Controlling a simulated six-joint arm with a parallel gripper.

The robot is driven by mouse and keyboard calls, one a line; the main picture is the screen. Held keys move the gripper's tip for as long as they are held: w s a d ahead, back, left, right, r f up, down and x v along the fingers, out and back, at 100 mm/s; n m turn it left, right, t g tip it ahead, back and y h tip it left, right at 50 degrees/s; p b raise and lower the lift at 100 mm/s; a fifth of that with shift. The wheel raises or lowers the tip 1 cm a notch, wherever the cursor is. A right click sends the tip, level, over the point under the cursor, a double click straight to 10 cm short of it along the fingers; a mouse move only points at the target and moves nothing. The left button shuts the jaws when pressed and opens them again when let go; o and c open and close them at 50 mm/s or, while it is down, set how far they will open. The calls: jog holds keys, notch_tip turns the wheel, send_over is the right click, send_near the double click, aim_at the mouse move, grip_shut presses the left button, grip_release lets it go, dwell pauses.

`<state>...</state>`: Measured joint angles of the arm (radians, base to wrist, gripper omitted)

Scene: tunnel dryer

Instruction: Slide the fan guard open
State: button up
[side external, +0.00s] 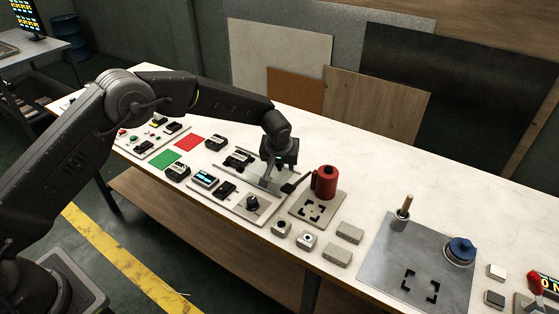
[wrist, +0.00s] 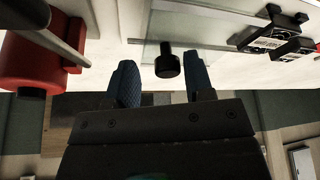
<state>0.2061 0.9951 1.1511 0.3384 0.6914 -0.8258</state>
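The fan guard appears to be the pale, clear sliding panel (wrist: 195,25), with a short black knob (wrist: 167,64) on it in the wrist view. My gripper (wrist: 162,80) has its two blue fingers spread apart, one on each side of the knob. The knob lies between the fingertips, with a visible gap on both sides; neither finger appears to touch it. In the side view my gripper (side external: 273,182) points down over the rail area of the panel on the bench. My gripper hides much of the guard and its knob there.
A red cylinder (side external: 325,182) on a plate stands close to the right of my gripper. A panel with a rotary knob (side external: 252,203) and switches lies in front. Labelled black devices (wrist: 285,45) sit at the wrist view's upper right. Small grey blocks (side external: 349,232) stand farther right.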

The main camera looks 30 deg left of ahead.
jog(key=shift+o, duration=0.2)
jog(key=shift+a, duration=0.1)
jog(key=shift+r, duration=0.2)
jog(key=v, duration=1.3)
jog(key=shift+s, duration=0.25)
jog(key=shift+r, duration=0.1)
jog(key=s+a+r+m, duration=0.1)
jog(key=s+a+r, duration=0.3)
jog(key=s+r, duration=0.35)
jog(key=s+a+r+m, duration=0.1)
jog(key=s+a+r, duration=0.2)
jog(key=s+r, duration=0.45)
jog(key=s+a+f+m, duration=0.1)
jog(key=s, duration=0.8)
jog(key=s+a+f+m+t+h, duration=0.1)
jog(key=s+a+f, duration=0.1)
jog(key=s, duration=0.8)
jog(key=shift+s+t+h, duration=0.3)
jog(key=shift+s, duration=0.05)
